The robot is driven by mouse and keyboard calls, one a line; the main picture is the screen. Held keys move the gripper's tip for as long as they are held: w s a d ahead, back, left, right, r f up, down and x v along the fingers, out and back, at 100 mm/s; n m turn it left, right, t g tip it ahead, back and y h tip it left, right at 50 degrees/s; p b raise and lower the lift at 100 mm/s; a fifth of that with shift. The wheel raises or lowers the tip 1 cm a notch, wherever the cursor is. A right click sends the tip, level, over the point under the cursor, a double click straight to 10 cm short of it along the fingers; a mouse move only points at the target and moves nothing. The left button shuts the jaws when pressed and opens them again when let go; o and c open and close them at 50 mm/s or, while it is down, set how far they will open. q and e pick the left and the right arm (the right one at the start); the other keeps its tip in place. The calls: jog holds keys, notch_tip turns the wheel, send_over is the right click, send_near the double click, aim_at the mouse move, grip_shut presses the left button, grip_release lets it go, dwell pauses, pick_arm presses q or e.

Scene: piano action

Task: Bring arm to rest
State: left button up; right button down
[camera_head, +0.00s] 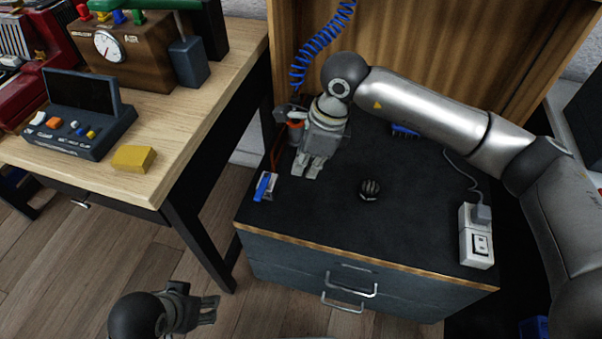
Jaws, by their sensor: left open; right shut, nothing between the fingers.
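My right arm reaches in from the right over the dark cabinet top (410,225). Its gripper (306,172) points down near the cabinet's left side, with its fingers shut and nothing seen between them. Whether the fingertips touch the top is hard to tell. My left gripper (214,309) is at the bottom left, over the wooden floor, open and empty, and points right toward the cabinet front. A small dark ribbed round object (370,189) lies on the cabinet top, right of my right gripper and apart from it.
A blue and white item (265,187) lies near the cabinet's left edge. A blue coiled hose (318,47) hangs behind. A white power socket (476,242) stands right. The wooden table (170,145) at left carries several devices.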

pick_arm(q)
jog(key=shift+f, duration=0.45)
jog(key=shift+r, duration=0.1)
